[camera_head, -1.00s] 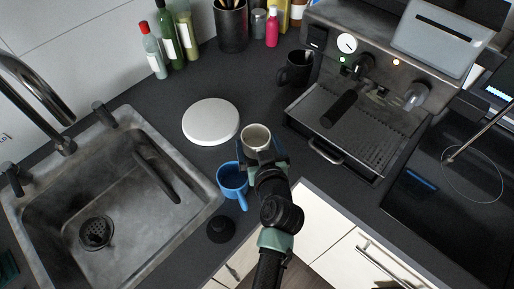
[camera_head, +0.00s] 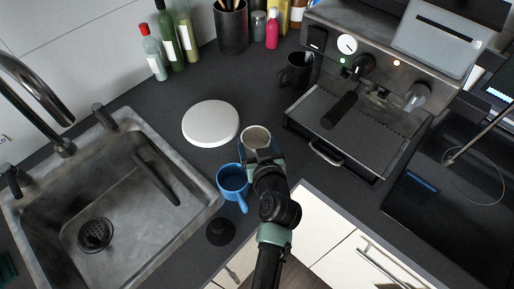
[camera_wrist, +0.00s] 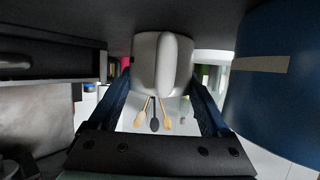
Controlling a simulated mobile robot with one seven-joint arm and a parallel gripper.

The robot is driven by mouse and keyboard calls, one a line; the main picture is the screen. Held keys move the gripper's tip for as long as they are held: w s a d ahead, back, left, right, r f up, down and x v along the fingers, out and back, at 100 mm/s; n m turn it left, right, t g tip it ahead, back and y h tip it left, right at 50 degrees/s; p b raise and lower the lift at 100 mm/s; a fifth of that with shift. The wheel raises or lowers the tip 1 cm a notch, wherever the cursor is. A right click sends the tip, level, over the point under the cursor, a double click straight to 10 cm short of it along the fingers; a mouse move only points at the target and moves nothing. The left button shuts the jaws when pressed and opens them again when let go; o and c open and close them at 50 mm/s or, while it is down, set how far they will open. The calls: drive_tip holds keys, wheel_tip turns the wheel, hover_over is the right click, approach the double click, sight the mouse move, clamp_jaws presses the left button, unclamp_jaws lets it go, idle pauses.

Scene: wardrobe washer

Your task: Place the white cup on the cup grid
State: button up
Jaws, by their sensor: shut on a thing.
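The white cup (camera_head: 256,137) stands upright at the counter's front, right of the blue cup. My gripper (camera_head: 262,156) is at its near side with the jaws shut on it. In the wrist view the white cup (camera_wrist: 150,62) sits between the two dark blue fingers (camera_wrist: 160,100), its handle facing the camera. Whether its base touches the counter is hidden. The cup grid, which I take as the slotted tray of the coffee machine (camera_head: 385,146), lies to the right, with a black-handled tool over its left part.
The blue cup (camera_head: 231,178) is close on the left of my gripper and looms large in the wrist view (camera_wrist: 285,80). A white round plate (camera_head: 210,123), a black mug (camera_head: 297,70) and the sink (camera_head: 62,190) lie around. The counter between cup and machine is clear.

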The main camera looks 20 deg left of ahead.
drive_tip(key=shift+c, duration=0.5)
drive_tip(key=shift+r+p, duration=1.5)
drive_tip(key=shift+r, duration=0.55)
drive_tip(key=o, duration=1.2)
drive_tip(key=shift+c, duration=0.2)
drive_tip(key=c, duration=1)
